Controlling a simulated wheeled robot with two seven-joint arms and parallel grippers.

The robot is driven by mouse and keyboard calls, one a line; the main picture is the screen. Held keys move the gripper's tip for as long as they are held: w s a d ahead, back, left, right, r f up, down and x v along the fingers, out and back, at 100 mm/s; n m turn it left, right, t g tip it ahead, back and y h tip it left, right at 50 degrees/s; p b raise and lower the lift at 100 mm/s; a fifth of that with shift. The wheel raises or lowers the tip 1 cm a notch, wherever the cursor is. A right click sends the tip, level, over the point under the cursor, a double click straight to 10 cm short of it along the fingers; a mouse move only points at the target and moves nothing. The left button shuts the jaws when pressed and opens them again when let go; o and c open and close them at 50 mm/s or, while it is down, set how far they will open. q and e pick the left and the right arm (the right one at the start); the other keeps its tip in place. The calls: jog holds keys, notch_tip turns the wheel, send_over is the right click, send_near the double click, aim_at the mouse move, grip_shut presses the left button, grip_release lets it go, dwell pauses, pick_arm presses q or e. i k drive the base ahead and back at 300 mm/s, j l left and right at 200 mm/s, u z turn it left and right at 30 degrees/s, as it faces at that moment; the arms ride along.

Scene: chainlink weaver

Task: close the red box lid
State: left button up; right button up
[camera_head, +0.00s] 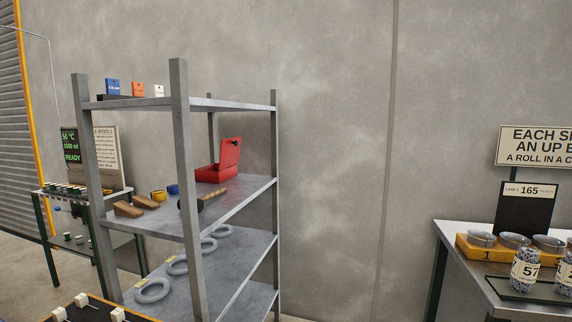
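The red box (208,174) sits toward the back of the middle shelf of a grey metal rack. Its red lid (231,154) stands raised, roughly upright, with a small dark mark near its top. The inside of the box is hard to make out from here. Neither of my grippers shows in the head view.
The grey rack (180,150) has corner posts around the shelf. A dark-headed mallet (205,199), wooden wedges (128,209), and yellow and blue rolls (157,196) share the middle shelf. Grey rings (152,290) lie below. A table (470,240) stands right; bare wall lies between.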

aim_at(230, 148)
jog(key=i+u, duration=0.45)
jog(key=i+l+u, duration=0.15)
jog(key=u, duration=0.3)
jog(key=i+l+u, duration=0.15)
jog(key=l+u, duration=0.3)
jog(key=i+l+u, duration=0.15)
jog(key=l+u, duration=0.75)
